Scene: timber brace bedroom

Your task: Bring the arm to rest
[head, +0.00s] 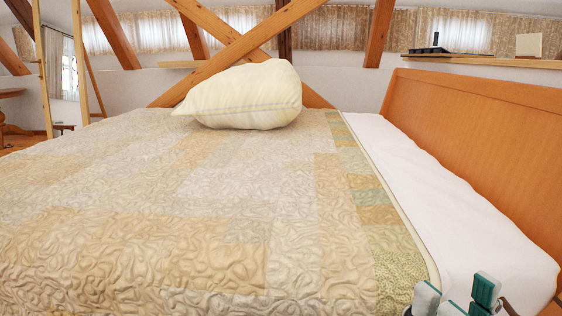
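My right gripper (457,297) shows at the bottom right edge of the head view, with grey and dark green finger parts. Its fingers stand apart, with nothing seen between them. It is in front of the near right corner of the bed, by the quilt's edge and the white sheet (445,190). The lower part of the gripper is cut off by the frame. My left gripper is not in view.
A patchwork quilt (150,215) covers most of the bed. A cream pillow (246,96) lies at its far side. A wooden headboard (480,130) rises on the right. Timber braces (235,50) cross behind the bed. A shelf (480,61) holds small items.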

